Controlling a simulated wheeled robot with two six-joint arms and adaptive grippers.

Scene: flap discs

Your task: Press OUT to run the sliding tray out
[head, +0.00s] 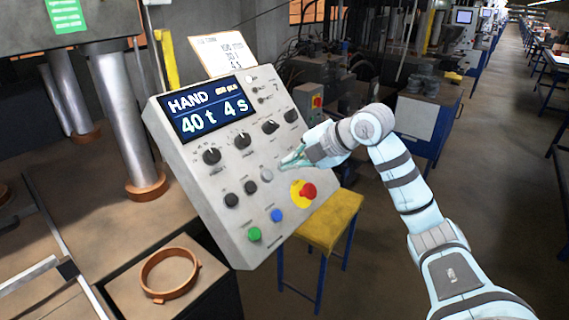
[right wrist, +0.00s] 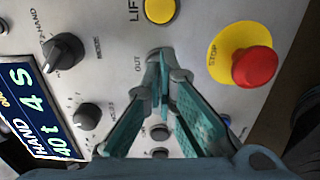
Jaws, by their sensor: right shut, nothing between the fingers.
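The grey control panel (head: 218,172) stands tilted in the middle of the head view. My right gripper (head: 284,163) reaches it from the right, fingers shut and empty. In the right wrist view its closed fingertips (right wrist: 161,62) are over the panel right beside the printed OUT label (right wrist: 137,62). The button at that label is hidden behind the fingertips, and I cannot tell whether they touch it. A grey button (head: 266,175) and two black buttons (head: 250,187) sit in a row to the left. My left gripper is out of view. I cannot identify the sliding tray for certain.
The red stop button (head: 308,191) on its yellow plate is close to the fingers. The yellow LIFT button (right wrist: 160,10), blue button (head: 277,215) and green button (head: 254,234) are also near. An orange ring (head: 170,275) lies at lower left; a yellow-topped stool (head: 335,222) stands behind the panel.

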